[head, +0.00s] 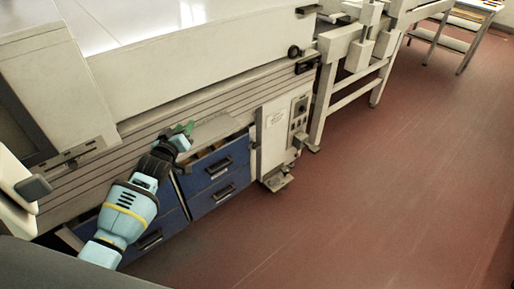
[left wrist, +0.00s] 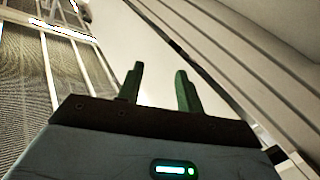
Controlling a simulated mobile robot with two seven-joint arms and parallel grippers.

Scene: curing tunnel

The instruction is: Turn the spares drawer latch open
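Blue drawers with dark handles sit low in the machine's side: an upper one (head: 232,156) and a lower one (head: 226,197). I cannot make out a latch on them; my left arm covers part of the drawer fronts. My left gripper (head: 187,129) is at the upper left of these drawers, close to the striped machine side. In the left wrist view its two green fingers (left wrist: 158,90) stand apart with nothing between them. A pale surface lies behind the fingers there. My right gripper is in neither view.
A pale control box (head: 277,135) stands right of the drawers, with a small step-like part (head: 277,182) at its foot. A grey flat panel (head: 217,129) is just above the drawers. The red floor (head: 370,190) to the right is clear.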

